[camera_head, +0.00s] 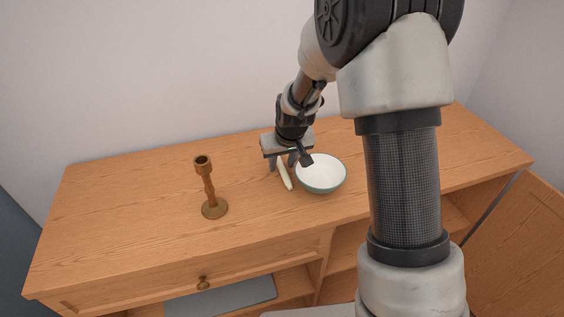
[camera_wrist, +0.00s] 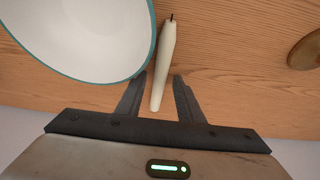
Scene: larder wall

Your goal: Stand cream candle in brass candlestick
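The cream candle (camera_head: 286,177) lies on the wooden cabinet top, just left of a bowl. In the wrist view the candle (camera_wrist: 164,62) shows its dark wick at the far end, and its near end lies between my fingers. My gripper (camera_wrist: 155,88) is open around that end, with a gap visible on both sides. In the head view my gripper (camera_head: 283,163) is low over the candle and partly covers it. The brass candlestick (camera_head: 208,188) stands upright to the left, its cup empty. Only its round base (camera_wrist: 305,50) shows at the wrist view's right edge.
A white bowl with a teal rim (camera_head: 321,174) stands close beside the candle; it also fills the upper left of the wrist view (camera_wrist: 80,35). The cabinet top (camera_head: 120,205) is clear around the candlestick. A wall runs behind. A cabinet door (camera_head: 520,240) hangs open at the right.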

